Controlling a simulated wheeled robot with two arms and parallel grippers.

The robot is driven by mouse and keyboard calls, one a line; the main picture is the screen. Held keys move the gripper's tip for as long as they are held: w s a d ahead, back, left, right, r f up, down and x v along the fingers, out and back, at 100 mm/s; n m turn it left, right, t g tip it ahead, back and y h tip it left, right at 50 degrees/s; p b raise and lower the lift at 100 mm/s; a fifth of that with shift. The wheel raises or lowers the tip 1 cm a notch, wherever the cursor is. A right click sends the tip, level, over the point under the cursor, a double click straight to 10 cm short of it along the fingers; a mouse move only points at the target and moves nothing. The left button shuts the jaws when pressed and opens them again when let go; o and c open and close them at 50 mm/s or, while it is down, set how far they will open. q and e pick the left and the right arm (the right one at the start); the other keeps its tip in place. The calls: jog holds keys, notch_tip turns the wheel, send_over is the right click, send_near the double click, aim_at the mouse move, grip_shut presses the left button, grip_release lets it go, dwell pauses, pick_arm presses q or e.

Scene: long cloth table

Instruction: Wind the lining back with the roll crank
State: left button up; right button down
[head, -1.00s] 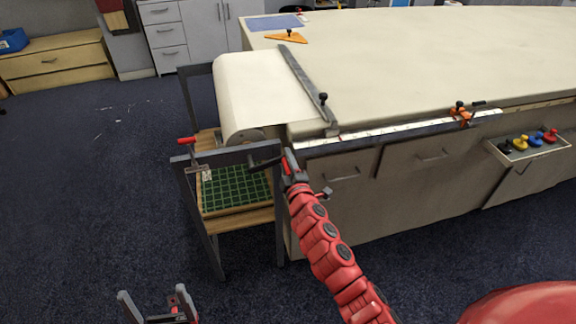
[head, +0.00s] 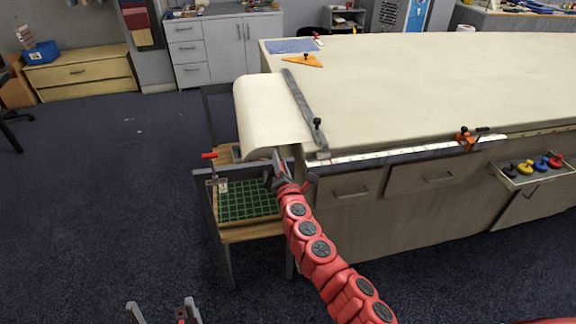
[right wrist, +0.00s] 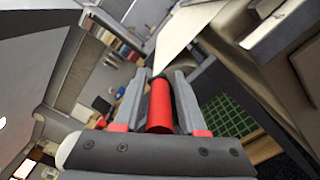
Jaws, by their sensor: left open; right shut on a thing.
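The cream lining (head: 262,115) runs over the table's left end and curves down to the roll in a grey stand (head: 229,262). My right gripper (head: 279,166) is at the roll's near end. In the right wrist view, its jaws are shut on the red crank handle (right wrist: 160,105). The crank arm and the roll's end are mostly hidden behind my gripper. My left gripper (head: 164,314) is open and empty at the bottom edge, over the floor and away from the stand.
A red-handled lever (head: 209,156) stands on the stand's left side. A green gridded tray (head: 247,201) sits low in the stand. A grey bar (head: 303,105) lies across the cloth near the table's end. A metal rule (head: 400,152) runs along the front edge.

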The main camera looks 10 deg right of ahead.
jog(key=shift+s+a+f+n+p, duration=0.1)
jog(key=shift+a+n+p, duration=0.15)
jog(key=shift+a+n, duration=0.6)
jog(key=shift+s+a+n+p, duration=0.1)
jog(key=shift+a+n+p, duration=0.25)
jog(key=shift+a, duration=0.9)
jog(key=shift+f, duration=0.15)
jog(key=c, duration=0.9)
grip_release()
jog(key=shift+o, duration=1.1)
jog(key=shift+w+d+r, duration=0.1)
jog(key=shift+d+r, duration=0.1)
jog(key=shift+r, duration=0.2)
